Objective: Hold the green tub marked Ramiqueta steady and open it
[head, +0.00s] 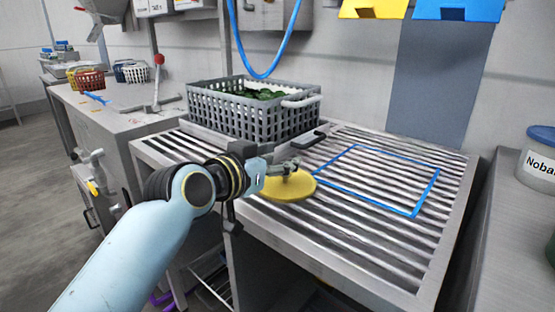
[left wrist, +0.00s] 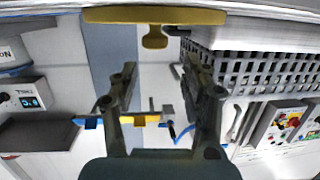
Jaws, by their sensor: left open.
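No label reading Ramiqueta shows in either view. A dark green thing (head: 551,249) is cut off by the right edge of the head view; I cannot tell whether it is the tub. A round yellow lid with a knob (head: 287,187) lies on the slatted table. It also shows upside down at the top of the left wrist view (left wrist: 155,16). My left gripper (head: 285,168) is at the lid's knob in the head view. In the left wrist view its fingers (left wrist: 160,66) are apart, with the knob beyond the gap between them. My right gripper is not in view.
A grey basket of greens (head: 225,117) stands at the back of the slatted table (head: 375,235). A blue rectangle outline (head: 427,190) marks a bare area right of the lid. A white tub with a blue lid (head: 538,165) stands on the right counter (head: 510,225).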

